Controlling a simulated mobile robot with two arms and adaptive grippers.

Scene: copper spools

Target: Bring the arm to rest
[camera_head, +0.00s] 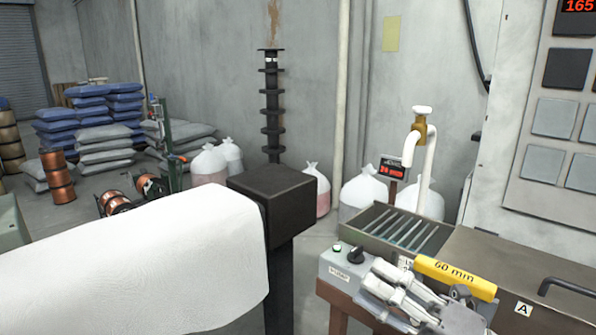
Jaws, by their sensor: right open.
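My right gripper (382,280) is low at the right of the head view, with pale grey fingers. Its jaws are open and I see nothing between them. It is in front of a grey control box (345,268) with a green and a black knob, and below left of a yellow bar (455,276) marked "60 mm". I cannot tell whether it touches either one. My left gripper is not in view.
A slatted metal tray (377,236) and a brown bench top (510,262) with a black handle lie at the right. A dark block on a post (272,202) stands mid-view. Copper spools (58,178), stacked sacks (105,135) and white bags (210,165) are behind.

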